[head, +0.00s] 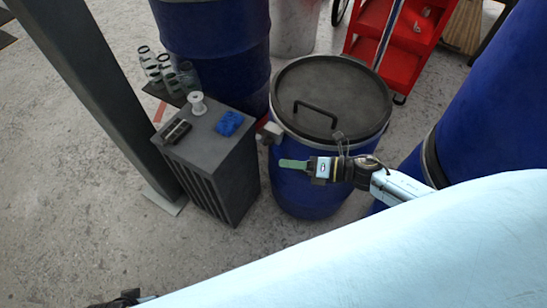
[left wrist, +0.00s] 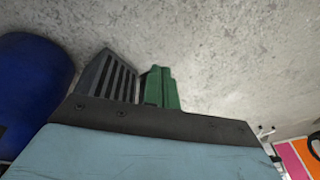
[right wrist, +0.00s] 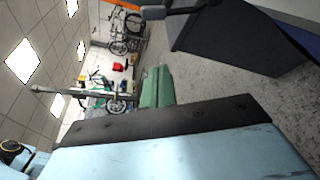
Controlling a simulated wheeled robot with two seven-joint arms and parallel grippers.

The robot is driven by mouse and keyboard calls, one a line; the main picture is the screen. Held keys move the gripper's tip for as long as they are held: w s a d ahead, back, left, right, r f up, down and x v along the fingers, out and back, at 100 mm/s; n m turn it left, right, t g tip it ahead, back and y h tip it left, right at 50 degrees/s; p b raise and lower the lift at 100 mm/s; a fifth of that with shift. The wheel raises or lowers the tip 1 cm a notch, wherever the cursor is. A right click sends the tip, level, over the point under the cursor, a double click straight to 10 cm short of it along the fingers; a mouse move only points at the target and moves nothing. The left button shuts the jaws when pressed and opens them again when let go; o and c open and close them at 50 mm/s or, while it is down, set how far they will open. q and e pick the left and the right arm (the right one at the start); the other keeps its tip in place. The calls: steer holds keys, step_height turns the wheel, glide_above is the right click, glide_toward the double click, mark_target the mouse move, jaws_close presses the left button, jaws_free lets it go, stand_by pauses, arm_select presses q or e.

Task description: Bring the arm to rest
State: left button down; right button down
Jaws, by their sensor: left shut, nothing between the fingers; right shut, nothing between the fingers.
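My right gripper (head: 293,164) is shut and empty. It hangs in front of the blue drum with the black lid (head: 330,95) and points left, towards the dark grey cabinet. Its green fingers (right wrist: 157,87) lie together in the right wrist view, with nothing between them. My left gripper shows only in part at the bottom left edge of the head view. In the left wrist view its green fingers (left wrist: 160,87) are together and empty, with bare floor behind them.
The dark grey cabinet (head: 215,175) carries a white spool (head: 197,104), a blue part (head: 229,124) and a dark block (head: 176,131). A grey post (head: 95,85) stands left of it. Large blue drums and a red cart (head: 402,40) stand behind and right. The floor at left is clear.

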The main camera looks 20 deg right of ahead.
steer(key=shift+s+d, duration=0.3)
steer(key=shift+d, duration=0.2)
steer(key=shift+r, duration=0.1)
